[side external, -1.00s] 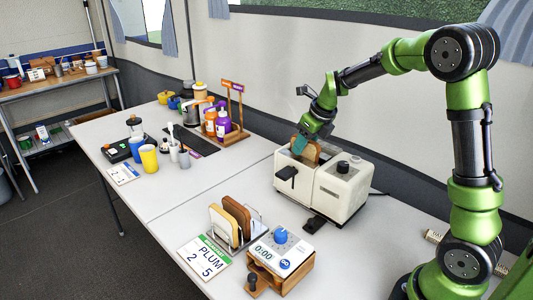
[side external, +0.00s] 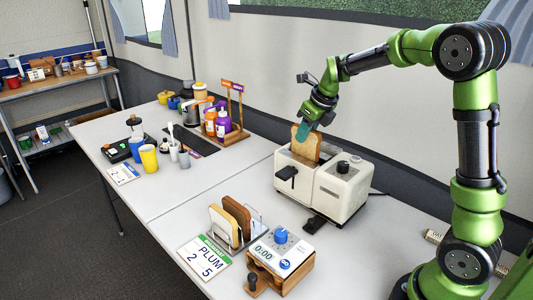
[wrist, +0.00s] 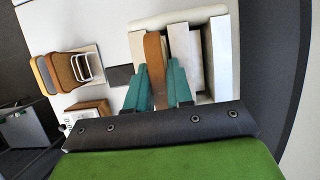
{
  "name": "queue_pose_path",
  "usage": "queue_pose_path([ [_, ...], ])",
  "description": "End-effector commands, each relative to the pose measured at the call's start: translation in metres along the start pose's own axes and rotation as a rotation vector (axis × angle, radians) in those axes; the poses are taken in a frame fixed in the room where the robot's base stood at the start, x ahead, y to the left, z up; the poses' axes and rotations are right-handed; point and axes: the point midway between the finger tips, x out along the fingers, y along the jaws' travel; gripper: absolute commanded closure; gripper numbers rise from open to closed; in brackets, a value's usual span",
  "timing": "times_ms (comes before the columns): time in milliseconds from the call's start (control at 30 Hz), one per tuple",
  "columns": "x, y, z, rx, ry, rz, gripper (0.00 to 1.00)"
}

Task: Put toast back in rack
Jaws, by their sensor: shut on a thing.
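A slice of toast (side external: 303,146) stands upright at the slot of the cream toaster (side external: 345,195). My gripper (side external: 309,129), with teal fingers, is shut on the toast's upper part from above. Most of the slice shows above the toaster; I cannot tell whether its lower edge is clear of the slot. The wrist view shows the toast (wrist: 154,58) beyond the teal fingers, over the toaster. The wire rack (side external: 262,222) stands in front and to the left of the toaster.
A timer on a wooden stand (side external: 281,262) sits close to the right of the rack. A PLUM card (side external: 204,257) lies in front. Bottles in a wooden caddy (side external: 235,130) and cups (side external: 149,158) stand further back. The table left of the toaster is clear.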

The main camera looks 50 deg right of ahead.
Motion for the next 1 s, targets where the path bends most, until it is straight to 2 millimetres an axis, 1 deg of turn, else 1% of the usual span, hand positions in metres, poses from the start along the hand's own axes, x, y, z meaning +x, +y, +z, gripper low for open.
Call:
queue_pose_path([
  [33, -0.011, 0.000, 0.006, -0.001, -0.006, -0.001, 0.96],
  [200, -0.041, 0.000, 0.018, 0.000, -0.005, -0.001, 0.96],
  [300, -0.053, 0.002, 0.023, -0.005, -0.004, 0.001, 0.96],
  [367, -0.056, 0.009, 0.026, -0.019, -0.001, 0.008, 0.96],
  [400, -0.056, 0.017, 0.029, -0.034, 0.000, 0.014, 0.96],
  [467, -0.051, 0.033, 0.031, -0.065, 0.002, 0.028, 0.96],
  [567, -0.036, 0.064, 0.030, -0.119, 0.005, 0.050, 0.96],
  [600, -0.029, 0.077, 0.029, -0.139, 0.006, 0.057, 0.96],
  [667, -0.018, 0.096, 0.027, -0.161, 0.006, 0.065, 0.96],
  [800, 0.005, 0.137, 0.020, -0.189, 0.005, 0.076, 0.96],
  [1000, 0.030, 0.186, 0.007, -0.188, 0.004, 0.073, 0.96],
])
